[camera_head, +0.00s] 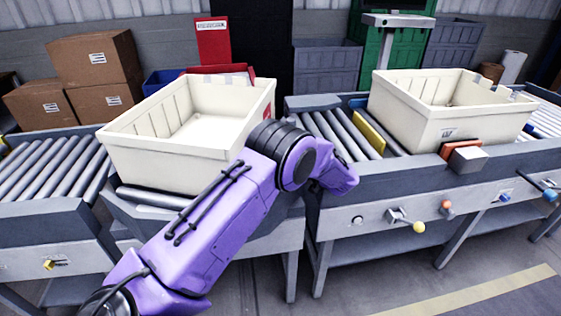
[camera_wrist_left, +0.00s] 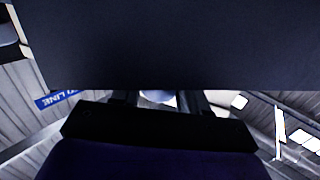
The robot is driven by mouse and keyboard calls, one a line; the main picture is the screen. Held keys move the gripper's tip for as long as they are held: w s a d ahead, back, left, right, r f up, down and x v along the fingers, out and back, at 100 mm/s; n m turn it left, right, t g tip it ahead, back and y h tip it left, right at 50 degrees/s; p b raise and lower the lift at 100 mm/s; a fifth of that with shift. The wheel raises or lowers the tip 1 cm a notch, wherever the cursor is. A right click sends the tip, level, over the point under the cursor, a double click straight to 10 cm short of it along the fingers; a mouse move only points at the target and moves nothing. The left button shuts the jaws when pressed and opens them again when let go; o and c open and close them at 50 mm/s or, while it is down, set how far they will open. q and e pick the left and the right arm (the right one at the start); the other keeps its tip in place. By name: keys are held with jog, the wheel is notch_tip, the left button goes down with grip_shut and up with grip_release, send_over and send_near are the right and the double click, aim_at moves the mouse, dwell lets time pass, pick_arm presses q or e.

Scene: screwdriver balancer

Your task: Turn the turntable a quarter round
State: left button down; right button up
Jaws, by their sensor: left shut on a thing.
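A cream tote (camera_head: 160,160) sits upright on the middle conveyor section, which looks like the turntable (camera_head: 150,197); little of its roller top shows below the tote. My purple left arm crosses in front of the tote and the section's right side. Its wrist is at the gap beside the right conveyor, and the gripper is largely hidden there in the head view. In the left wrist view, my left gripper (camera_wrist_left: 158,100) is shut on a pale rounded thing (camera_wrist_left: 157,96), mostly covered by dark parts; I cannot tell if it is a turntable handle. My right gripper is not in view.
Levers with a yellow knob (camera_head: 419,227) and a blue knob (camera_head: 550,195) stick out in front. Left rollers (camera_head: 50,165) are empty. Cardboard boxes (camera_head: 95,58) stand behind.

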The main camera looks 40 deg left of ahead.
pick_arm(q)
jog(key=shift+a+r, duration=0.1)
jog(key=c, duration=0.7)
grip_release()
jog(key=shift+o, duration=0.2)
jog(key=shift+r, duration=0.15)
notch_tip(320, 180, up, 3)
jog(key=shift+s+r+b, duration=0.1)
jog(key=shift+r+b, duration=0.05)
jog(key=shift+b, duration=0.15)
jog(key=s+d+r, duration=0.8)
jog(key=s+r, duration=0.1)
jog(key=s, duration=0.1)
jog(key=shift+s+d+r, duration=0.15)
jog(key=shift+s+d, duration=0.25)
